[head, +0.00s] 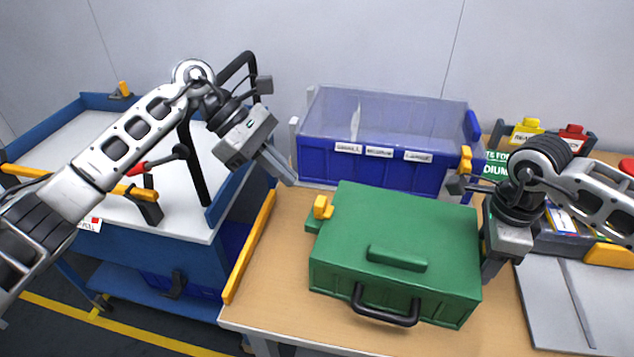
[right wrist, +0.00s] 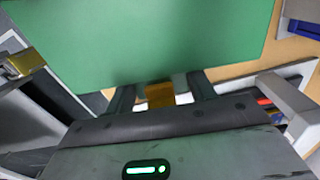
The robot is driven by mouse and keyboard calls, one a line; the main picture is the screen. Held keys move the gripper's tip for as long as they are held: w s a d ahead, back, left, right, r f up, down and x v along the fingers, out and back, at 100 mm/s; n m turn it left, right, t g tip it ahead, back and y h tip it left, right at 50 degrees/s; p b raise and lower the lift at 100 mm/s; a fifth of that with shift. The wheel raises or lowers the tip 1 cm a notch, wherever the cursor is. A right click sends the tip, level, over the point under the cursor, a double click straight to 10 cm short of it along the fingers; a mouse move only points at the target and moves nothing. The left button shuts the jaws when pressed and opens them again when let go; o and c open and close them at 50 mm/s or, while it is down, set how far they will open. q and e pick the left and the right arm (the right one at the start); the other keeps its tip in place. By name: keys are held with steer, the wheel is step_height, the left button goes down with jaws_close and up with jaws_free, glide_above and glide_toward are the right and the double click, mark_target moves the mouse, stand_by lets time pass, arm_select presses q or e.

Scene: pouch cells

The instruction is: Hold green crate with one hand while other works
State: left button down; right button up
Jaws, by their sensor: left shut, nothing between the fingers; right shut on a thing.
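The green crate (head: 345,250) stands on the wooden bench with its green lid closed. It has a black handle (head: 385,312) in front and a yellow latch (head: 322,207) on its left side. My right gripper (head: 490,270) is at the crate's right side. In the right wrist view its fingers (right wrist: 160,102) are on either side of a yellow latch (right wrist: 160,95) at the edge of the green lid (right wrist: 150,45). My left gripper (head: 291,181) is shut and empty, in the air behind and left of the crate, near the blue bin.
A blue bin (head: 315,160) with a clear lid and white labels stands behind the crate. A blue cart (head: 150,250) with a white top is at the left. A grey panel (head: 560,310) and yellow and red labelled items lie at the right. Bare bench shows left of the crate.

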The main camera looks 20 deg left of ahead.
arm_select(q)
steer(key=shift+v, duration=1.55)
arm_select(e)
steer(key=o, duration=1.4)
steer(key=shift+r, duration=0.1)
